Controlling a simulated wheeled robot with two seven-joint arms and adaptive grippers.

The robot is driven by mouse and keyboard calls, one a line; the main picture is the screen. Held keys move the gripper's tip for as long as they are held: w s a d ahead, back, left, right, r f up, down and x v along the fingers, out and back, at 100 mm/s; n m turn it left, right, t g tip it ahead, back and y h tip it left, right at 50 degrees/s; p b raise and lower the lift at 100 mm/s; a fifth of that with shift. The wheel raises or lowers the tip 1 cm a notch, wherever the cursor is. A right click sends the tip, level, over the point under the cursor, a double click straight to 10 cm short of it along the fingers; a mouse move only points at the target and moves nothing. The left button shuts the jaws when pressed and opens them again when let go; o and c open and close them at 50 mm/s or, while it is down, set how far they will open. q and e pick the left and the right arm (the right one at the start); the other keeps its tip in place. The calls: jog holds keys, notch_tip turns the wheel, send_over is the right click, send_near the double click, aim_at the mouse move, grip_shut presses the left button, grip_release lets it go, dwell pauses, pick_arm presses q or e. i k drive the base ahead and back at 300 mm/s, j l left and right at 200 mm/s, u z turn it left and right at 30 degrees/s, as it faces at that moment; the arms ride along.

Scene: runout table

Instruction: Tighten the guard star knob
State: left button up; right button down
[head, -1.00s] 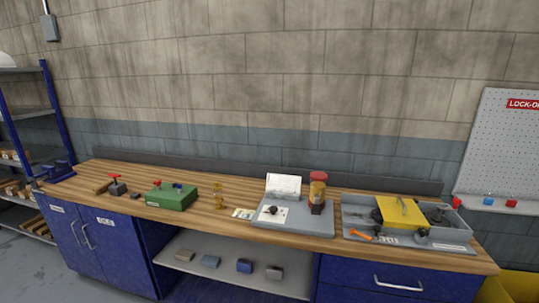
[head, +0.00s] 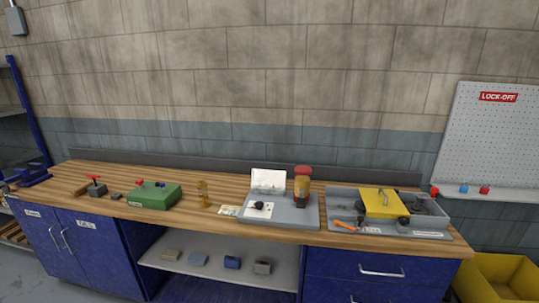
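A yellow guard (head: 383,203) with a handle on top sits on a grey tray-like unit (head: 437,208) at the right part of the wooden bench. Small dark knob-like parts (head: 404,219) show by the guard's lower right edge and on its left side. They are too small to tell which is the star knob or how tight it is. An orange-handled tool (head: 345,226) lies at the unit's front left. Neither of my grippers is in view.
A grey base (head: 300,217) with a black knob, white card and red-topped jar stands left of the unit. A green box (head: 154,196) and red-handled valve (head: 96,187) stand further left on the bench (head: 200,222). A lock-off board (head: 500,135) and yellow bin (head: 497,276) are right.

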aim_at(403, 221)
jog(key=z, duration=1.3)
